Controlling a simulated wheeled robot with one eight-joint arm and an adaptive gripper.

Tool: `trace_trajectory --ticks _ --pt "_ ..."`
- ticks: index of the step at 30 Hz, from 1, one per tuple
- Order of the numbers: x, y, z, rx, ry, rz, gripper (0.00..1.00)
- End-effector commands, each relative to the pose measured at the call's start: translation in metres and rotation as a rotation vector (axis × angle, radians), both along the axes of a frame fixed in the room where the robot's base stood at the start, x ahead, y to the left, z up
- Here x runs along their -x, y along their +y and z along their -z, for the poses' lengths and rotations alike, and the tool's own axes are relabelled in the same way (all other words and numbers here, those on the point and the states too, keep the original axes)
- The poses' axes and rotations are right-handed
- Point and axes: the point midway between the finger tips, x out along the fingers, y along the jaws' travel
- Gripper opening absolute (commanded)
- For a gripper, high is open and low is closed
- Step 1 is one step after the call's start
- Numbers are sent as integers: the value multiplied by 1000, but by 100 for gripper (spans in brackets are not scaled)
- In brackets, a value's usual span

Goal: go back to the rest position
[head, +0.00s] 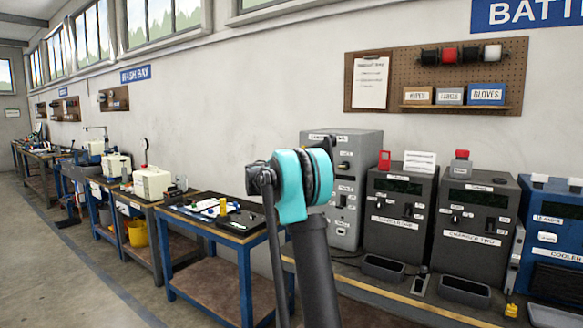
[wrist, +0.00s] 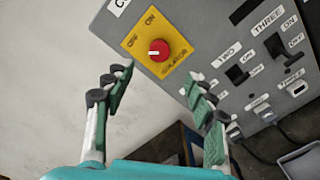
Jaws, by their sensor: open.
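My gripper (wrist: 160,73) is open and empty in the wrist view, its two green-padded fingers spread apart. Its fingertips lie in front of and below the red rotary knob (wrist: 159,50) on a yellow ON/OFF plate of the grey cabinet (wrist: 205,30). Bare space shows between the fingers, and no contact with the knob is visible. In the head view my raised arm with its teal joint stands before the left side of the grey cabinet (head: 343,170). The gripper itself is hidden there behind the arm.
Two dark charger boxes (head: 399,213) and a blue cooler (head: 556,240) stand right of the cabinet. Blue-framed workbenches (head: 243,240) line the wall to the left. A pegboard (head: 435,75) hangs above. Open floor (head: 70,285) lies at the left.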

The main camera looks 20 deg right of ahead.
Motion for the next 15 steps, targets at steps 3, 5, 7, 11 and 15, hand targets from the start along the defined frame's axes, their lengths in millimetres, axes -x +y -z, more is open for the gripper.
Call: trace_trajectory --ticks 3,5,7,11,15 --pt "0 0 0 0 0 0 56" --pt "2 0 1 -7 -2 2 56" --pt "11 -1 7 -39 -8 7 56" --pt "51 -3 33 -185 -39 32 56" --pt "120 1 83 -430 -85 86 56"
